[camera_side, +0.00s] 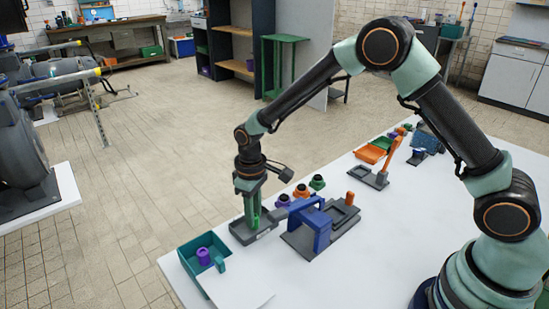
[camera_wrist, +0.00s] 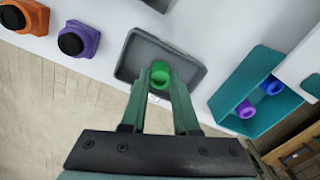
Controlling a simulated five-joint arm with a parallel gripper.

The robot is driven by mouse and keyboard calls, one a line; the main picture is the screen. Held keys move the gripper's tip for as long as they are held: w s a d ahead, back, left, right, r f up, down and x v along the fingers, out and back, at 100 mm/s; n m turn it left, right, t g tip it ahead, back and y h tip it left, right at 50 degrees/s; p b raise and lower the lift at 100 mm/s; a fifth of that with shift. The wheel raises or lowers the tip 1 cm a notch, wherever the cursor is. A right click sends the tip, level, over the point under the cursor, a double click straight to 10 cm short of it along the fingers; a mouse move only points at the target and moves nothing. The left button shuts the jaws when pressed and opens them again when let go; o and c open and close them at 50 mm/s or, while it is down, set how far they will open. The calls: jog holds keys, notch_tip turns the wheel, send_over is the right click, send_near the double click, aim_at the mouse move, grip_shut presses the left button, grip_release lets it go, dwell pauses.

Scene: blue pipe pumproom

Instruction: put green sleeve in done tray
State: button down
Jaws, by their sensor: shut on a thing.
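My gripper (camera_wrist: 160,72) is shut on the green sleeve (camera_wrist: 161,77), which shows as a bright green ring between the fingertips. In the side view my gripper (camera_side: 255,217) points down over a shallow dark grey tray (camera_side: 241,233). The wrist view shows the sleeve over or in this grey tray (camera_wrist: 135,48); I cannot tell whether it touches the floor. A teal tray (camera_side: 188,268) stands at the near left, with a purple sleeve (camera_side: 203,257) in it. The wrist view shows purple and blue pieces in the teal tray (camera_wrist: 231,98). I cannot read which tray is marked done.
A blue arch-shaped fixture (camera_side: 322,228) on a grey base stands close right of my gripper. Knobs in purple (camera_side: 284,201), orange (camera_side: 301,190) and green (camera_side: 317,182) stand behind it. A white sheet (camera_side: 235,287) lies beside the teal tray.

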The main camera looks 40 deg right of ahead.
jog(key=shift+f, duration=0.25)
jog(key=c, duration=0.7)
grip_release()
jog(key=shift+o, duration=0.2)
jog(key=shift+r, duration=0.1)
notch_tip(320, 180, up, 12)
jog(key=s+d+r+m+t, duration=0.2)
jog(key=s+d+r, duration=0.4)
jog(key=r, duration=0.3)
jog(key=s+d+r+m+t, duration=0.2)
jog(key=s+d, duration=0.3)
jog(key=s, duration=0.5)
jog(key=shift+s+d+m+t, duration=0.3)
jog(key=shift+d+t, duration=0.1)
jog(key=shift+t, duration=0.4)
